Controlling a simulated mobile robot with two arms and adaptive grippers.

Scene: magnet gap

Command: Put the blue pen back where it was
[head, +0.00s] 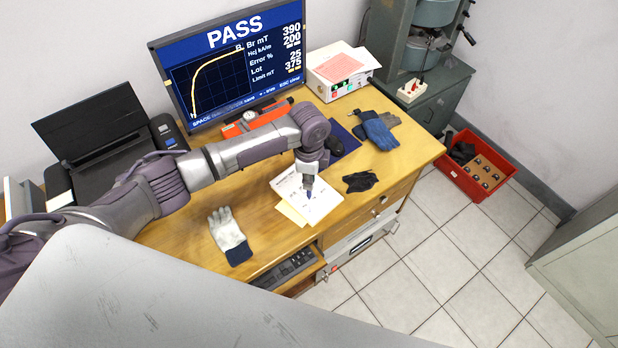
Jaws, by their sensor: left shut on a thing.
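My left gripper (309,184) reaches in from the left and points down over the desk, shut on the blue pen (308,195). Only a small dark blue end of the pen shows below the fingers; the rest is hidden by the gripper. The pen end is over white printed papers (322,207) near the desk's front edge. I cannot tell whether it touches them. A yellowish sheet (291,212) sticks out beneath the papers. My right gripper is not in view.
On the wooden desk (185,235) lie a white-and-navy glove (229,236), a black glove (360,181) and blue gloves (376,132). A monitor (231,66), printer (110,145) and white box (339,80) stand behind. A red crate (476,168) is on the floor.

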